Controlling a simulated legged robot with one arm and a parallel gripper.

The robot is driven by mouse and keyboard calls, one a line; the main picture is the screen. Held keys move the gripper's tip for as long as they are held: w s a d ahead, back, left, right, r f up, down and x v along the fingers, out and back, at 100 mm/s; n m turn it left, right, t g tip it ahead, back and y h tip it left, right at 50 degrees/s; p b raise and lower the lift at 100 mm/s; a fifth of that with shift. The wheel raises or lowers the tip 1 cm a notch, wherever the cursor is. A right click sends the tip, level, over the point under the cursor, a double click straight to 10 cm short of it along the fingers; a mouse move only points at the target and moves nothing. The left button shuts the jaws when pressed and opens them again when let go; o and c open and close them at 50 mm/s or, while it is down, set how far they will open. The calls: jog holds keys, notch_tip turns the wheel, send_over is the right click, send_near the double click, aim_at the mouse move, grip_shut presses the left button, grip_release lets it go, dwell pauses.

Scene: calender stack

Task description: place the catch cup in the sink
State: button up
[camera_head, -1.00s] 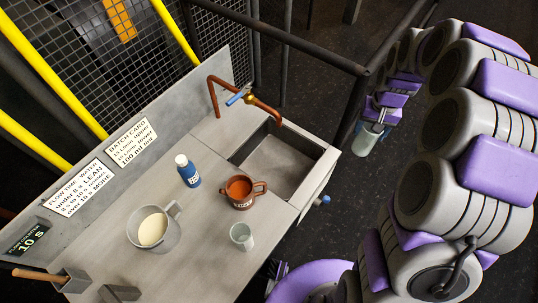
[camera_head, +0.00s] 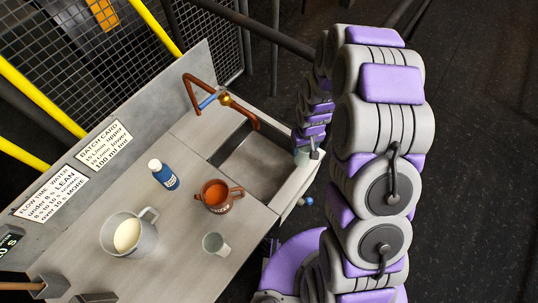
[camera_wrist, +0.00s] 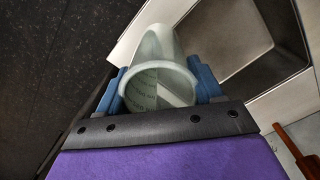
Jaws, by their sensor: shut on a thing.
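My gripper (camera_wrist: 162,92) is shut on the catch cup (camera_wrist: 155,82), a pale grey-green cup with markings inside, its mouth facing the wrist camera. In the head view the cup (camera_head: 302,157) shows only in part at the sink's right rim, below my gripper (camera_head: 312,152). The sink (camera_head: 262,168) is a grey rectangular basin at the bench's right end. In the wrist view the sink basin (camera_wrist: 235,35) lies beyond and to the right of the cup. I cannot tell whether the cup touches the rim.
A copper faucet (camera_head: 191,90) with a blue handle arches beside the sink. On the bench stand an orange-filled two-handled cup (camera_head: 216,195), a blue bottle (camera_head: 164,175), a pale cup (camera_head: 215,243) and a grey pitcher (camera_head: 130,236). A dark rail (camera_head: 262,30) runs behind the sink.

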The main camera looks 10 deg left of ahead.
jog(key=w+a+b, duration=0.2)
jog(key=w+a, duration=0.5)
jog(key=a, duration=0.5)
jog(key=f+b, duration=0.1)
jog(key=f, duration=0.5)
jog(key=f+b, duration=0.1)
jog(key=f, duration=0.5)
jog(key=d+f+b, duration=0.1)
jog(key=f, duration=0.5)
jog(key=shift+s+f+b, duration=0.1)
jog(key=shift+s+b, duration=0.15)
jog(key=shift+b, duration=0.05)
jog(key=o, duration=1.1)
jog(key=shift+a, duration=0.15)
notch_tip(320, 180, up, 12)
jog(key=p, duration=0.3)
jog(key=shift+w, duration=0.1)
